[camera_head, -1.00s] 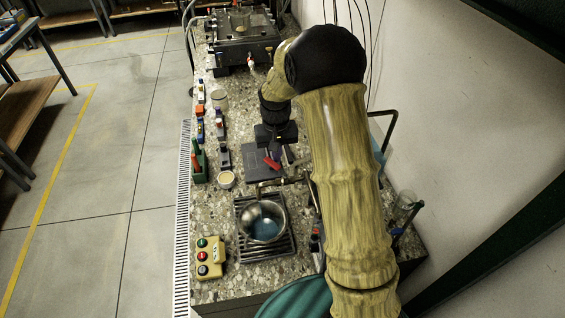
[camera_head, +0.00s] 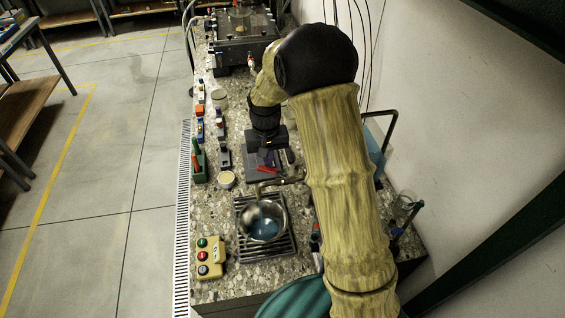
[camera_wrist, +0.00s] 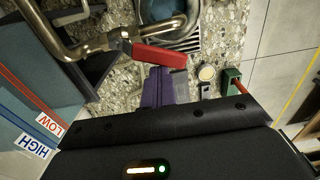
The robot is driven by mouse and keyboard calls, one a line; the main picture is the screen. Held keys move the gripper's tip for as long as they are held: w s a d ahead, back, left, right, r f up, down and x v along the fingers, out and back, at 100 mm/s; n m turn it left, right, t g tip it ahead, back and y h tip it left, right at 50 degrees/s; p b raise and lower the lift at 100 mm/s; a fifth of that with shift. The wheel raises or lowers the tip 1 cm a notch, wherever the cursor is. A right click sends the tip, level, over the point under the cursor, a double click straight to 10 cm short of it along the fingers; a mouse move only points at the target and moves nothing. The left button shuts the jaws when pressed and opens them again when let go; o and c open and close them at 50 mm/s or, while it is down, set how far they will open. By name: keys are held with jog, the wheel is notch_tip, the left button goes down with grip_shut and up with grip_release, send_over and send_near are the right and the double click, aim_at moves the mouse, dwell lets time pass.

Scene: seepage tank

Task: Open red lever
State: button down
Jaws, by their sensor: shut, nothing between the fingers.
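The red lever (camera_head: 267,169) sits on the metal pipe behind the pot, at the middle of the bench. In the wrist view the red lever (camera_wrist: 160,57) runs across the upper middle, one end at a brass-coloured pipe joint (camera_wrist: 115,37). My gripper (camera_head: 268,156) points down at the lever's far side. In the wrist view the purple and grey fingers of my gripper (camera_wrist: 166,72) are shut with nothing between them, their tips right beside the lever's long edge. I cannot tell whether they touch it.
A metal pot (camera_head: 263,222) stands on a drain grate (camera_head: 240,245) just in front. A button box (camera_head: 205,262) is at the bench's front left. Small bottles line the left edge. A panel marked LOW and HIGH (camera_wrist: 35,120) is at left in the wrist view.

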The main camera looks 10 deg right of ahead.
dwell(0.3)
jog(key=shift+s+a, duration=0.55)
jog(key=shift+s, duration=0.1)
jog(key=shift+s+a, duration=0.2)
jog(key=shift+s, duration=0.4)
jog(key=shift+w, duration=0.75)
notch_tip(320, 180, up, 5)
jog(key=p, duration=0.4)
jog(key=shift+p, duration=0.3)
